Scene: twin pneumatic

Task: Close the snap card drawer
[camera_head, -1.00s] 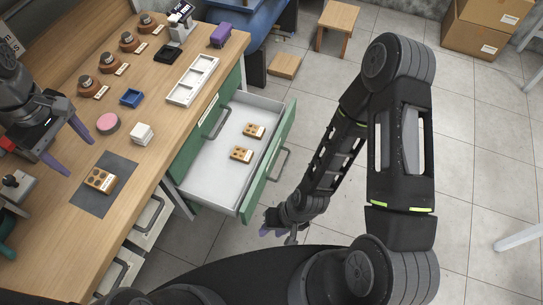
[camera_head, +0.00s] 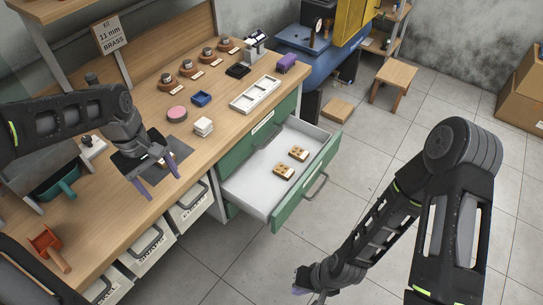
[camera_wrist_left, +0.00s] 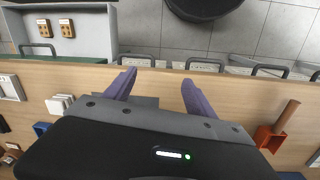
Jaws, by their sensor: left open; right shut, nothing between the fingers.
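The snap card drawer (camera_head: 254,190) stands pulled out from the green cabinet under the bench, with its green front (camera_head: 305,188) and grey handle (camera_head: 316,187) facing right. Two tan snap cards (camera_head: 284,172) (camera_head: 299,153) lie apart on its white floor. The open drawer also shows in the left wrist view (camera_wrist_left: 92,22).
A white tray (camera_head: 255,95), white stack (camera_head: 203,126), pink disc (camera_head: 177,113) and blue box (camera_head: 201,98) stand on the bench. White bins (camera_head: 187,208) with handles sit below the bench edge. Tiled floor (camera_head: 350,150) right of the drawer is clear.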

